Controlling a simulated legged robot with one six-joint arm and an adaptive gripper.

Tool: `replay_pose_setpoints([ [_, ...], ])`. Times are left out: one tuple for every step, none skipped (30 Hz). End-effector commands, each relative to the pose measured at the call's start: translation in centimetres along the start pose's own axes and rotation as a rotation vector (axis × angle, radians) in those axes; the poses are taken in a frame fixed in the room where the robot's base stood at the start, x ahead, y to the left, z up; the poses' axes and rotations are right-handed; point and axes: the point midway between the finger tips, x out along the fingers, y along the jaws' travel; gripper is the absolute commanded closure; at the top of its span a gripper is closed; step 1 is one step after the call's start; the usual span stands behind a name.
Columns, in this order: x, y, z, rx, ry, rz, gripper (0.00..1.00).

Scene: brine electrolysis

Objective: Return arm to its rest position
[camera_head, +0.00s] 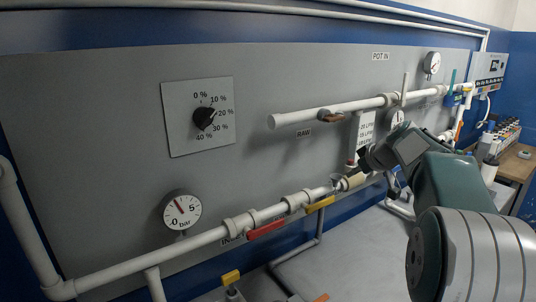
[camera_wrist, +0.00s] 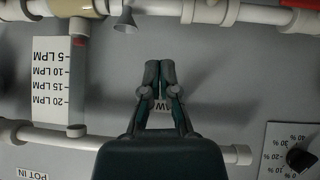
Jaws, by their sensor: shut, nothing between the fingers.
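My gripper (camera_wrist: 160,72) is shut and empty in the wrist view, its two dark fingertips close together in front of the grey panel (camera_wrist: 225,75). The wrist view is upside down. In the head view my arm reaches in from the lower right, and my gripper (camera_head: 365,159) is by the panel, near the lower end of the flow meter (camera_head: 366,126). The fingertips are small and dark there. In the wrist view they are apart from the flow meter (camera_wrist: 58,85) and between the two white pipes. They partly cover the RAW label.
A lower white pipe (camera_head: 208,237) carries a red handle (camera_head: 266,229) and a yellow handle (camera_head: 320,204). An upper pipe (camera_head: 300,116) has a brown handle (camera_head: 331,117). A dial (camera_head: 204,118) and gauge (camera_head: 182,211) sit left. A bench (camera_head: 514,164) with bottles stands right.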

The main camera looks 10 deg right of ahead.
Motion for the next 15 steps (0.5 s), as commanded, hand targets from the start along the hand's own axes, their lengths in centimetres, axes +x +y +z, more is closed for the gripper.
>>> replay_pose_setpoints([
  [-0.2,-0.7,-0.2,0.000,-0.002,-0.002,1.00],
  [-0.4,-1.2,-0.3,0.003,-0.006,-0.003,1.00],
  [-0.8,-2.2,-0.4,0.011,-0.016,-0.005,1.00],
  [-1.1,-3.3,-0.5,0.019,-0.025,-0.008,1.00],
  [-1.5,-4.5,-0.5,0.028,-0.035,-0.010,1.00],
  [-2.1,-6.3,-0.5,0.043,-0.052,-0.014,1.00],
  [-2.6,-7.7,-0.3,0.055,-0.066,-0.015,1.00],
  [-3.0,-9.1,-0.2,0.067,-0.080,-0.017,1.00],
  [-3.6,-10.7,0.2,0.086,-0.098,-0.017,1.00],
  [-4.1,-12.0,0.5,0.099,-0.111,-0.018,1.00],
  [-4.6,-13.1,0.9,0.111,-0.125,-0.017,1.00],
  [-5.2,-14.6,1.6,0.129,-0.142,-0.016,1.00],
  [-5.6,-15.7,2.1,0.142,-0.154,-0.015,1.00],
  [-6.1,-16.9,2.6,0.153,-0.167,-0.012,1.00],
  [-6.7,-18.4,3.3,0.168,-0.181,-0.007,1.00],
])
